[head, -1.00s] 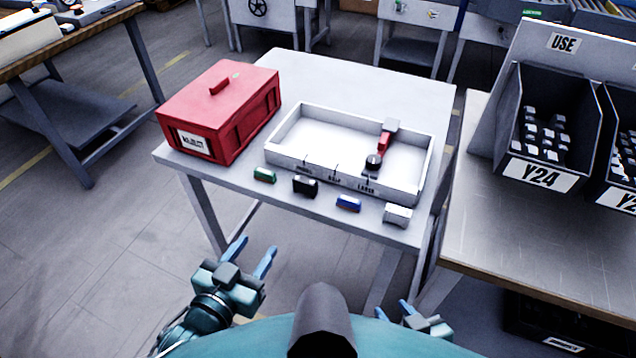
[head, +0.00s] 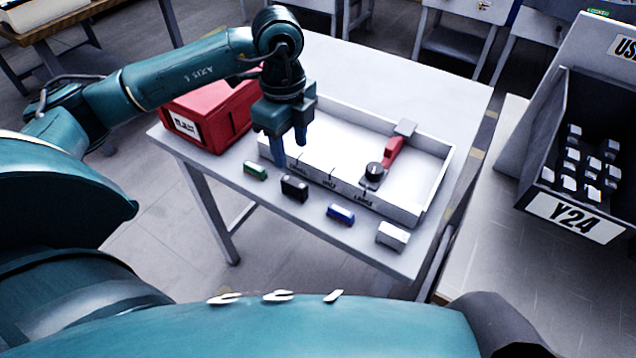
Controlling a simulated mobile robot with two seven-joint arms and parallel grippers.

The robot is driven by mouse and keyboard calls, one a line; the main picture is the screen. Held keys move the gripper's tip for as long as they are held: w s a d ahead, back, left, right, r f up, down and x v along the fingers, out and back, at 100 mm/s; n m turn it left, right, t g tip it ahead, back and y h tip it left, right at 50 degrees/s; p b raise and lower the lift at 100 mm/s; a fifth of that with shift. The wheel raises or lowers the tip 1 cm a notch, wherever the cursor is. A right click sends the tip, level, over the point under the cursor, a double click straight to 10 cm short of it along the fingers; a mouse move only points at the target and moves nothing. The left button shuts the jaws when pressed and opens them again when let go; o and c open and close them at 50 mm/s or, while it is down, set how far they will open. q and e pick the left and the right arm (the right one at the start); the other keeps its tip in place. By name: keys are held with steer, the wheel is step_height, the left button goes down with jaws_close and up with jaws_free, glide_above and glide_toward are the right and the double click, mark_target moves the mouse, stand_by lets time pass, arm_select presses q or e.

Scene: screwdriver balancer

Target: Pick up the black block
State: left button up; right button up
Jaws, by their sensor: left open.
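The black block (head: 294,188) lies on the table's front part, between the green block (head: 255,170) and the blue block (head: 341,214). My left gripper (head: 291,155) points down with its blue fingers apart and nothing between them. It is above and slightly behind the black block, over the near left wall of the white tray. It does not appear to touch the block. My right gripper is not in view.
A white block (head: 393,236) lies at the right of the row. The white tray (head: 434,190) behind holds a red and black tool (head: 384,162). A red toolbox (head: 205,100) stands at left, partly behind my arm. A Y24 bin (head: 560,216) is at right.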

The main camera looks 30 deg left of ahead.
mark_target(294, 181)
arm_select(q)
steer(key=f, duration=0.7)
steer(key=shift+w+a, duration=0.1)
steer(key=shift+a, duration=0.25)
steer(key=shift+w+d+f+p, duration=0.1)
steer(key=shift+f+p, duration=0.1)
steer(key=shift+f, duration=0.75)
steer(key=shift+w+f+p, duration=0.1)
steer(key=shift+f+p, duration=0.05)
steer(key=shift+f, duration=0.85)
steer(key=shift+w+d+f+p, duration=0.1)
steer(key=shift+f+p, duration=0.1)
steer(key=shift+f, duration=0.75)
steer(key=shift+c, duration=0.5)
jaws_close()
